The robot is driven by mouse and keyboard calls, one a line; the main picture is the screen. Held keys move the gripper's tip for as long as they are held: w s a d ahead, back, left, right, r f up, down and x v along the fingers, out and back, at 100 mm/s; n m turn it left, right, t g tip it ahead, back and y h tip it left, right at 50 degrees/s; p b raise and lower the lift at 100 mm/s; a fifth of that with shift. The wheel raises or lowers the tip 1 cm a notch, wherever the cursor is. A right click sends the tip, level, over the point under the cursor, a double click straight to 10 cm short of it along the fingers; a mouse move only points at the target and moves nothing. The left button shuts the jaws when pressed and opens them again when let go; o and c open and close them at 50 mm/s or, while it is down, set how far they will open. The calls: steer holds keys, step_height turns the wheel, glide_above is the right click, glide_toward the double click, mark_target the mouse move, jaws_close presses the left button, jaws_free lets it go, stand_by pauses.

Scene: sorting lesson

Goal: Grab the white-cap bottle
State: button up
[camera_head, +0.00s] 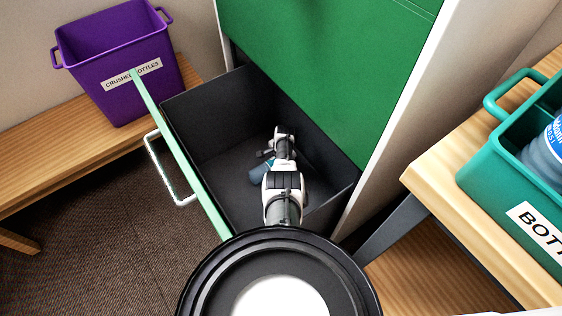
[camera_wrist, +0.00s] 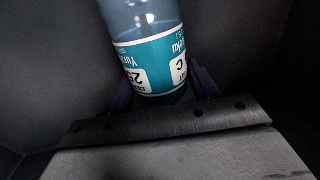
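A clear bluish bottle with a teal and white label lies in the open dark drawer (camera_head: 225,190). In the wrist view the bottle (camera_wrist: 155,50) runs from the top edge down to my gripper (camera_wrist: 165,95). Its end with the cap is not visible, so the cap colour cannot be told. The purple fingers sit on either side of the bottle's near end. Whether they press on it cannot be told. In the head view my arm reaches down into the drawer and hides most of the bottle (camera_head: 263,171).
The drawer's walls surround my gripper, with a green cabinet front (camera_head: 320,70) behind. A purple bin (camera_head: 115,50) labelled for crushed bottles stands on a wooden bench (camera_head: 90,150) at left. A teal crate (camera_head: 485,165) holding another bottle (camera_head: 545,155) stands on a wooden table (camera_head: 440,170) at right.

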steer(key=c, duration=0.5)
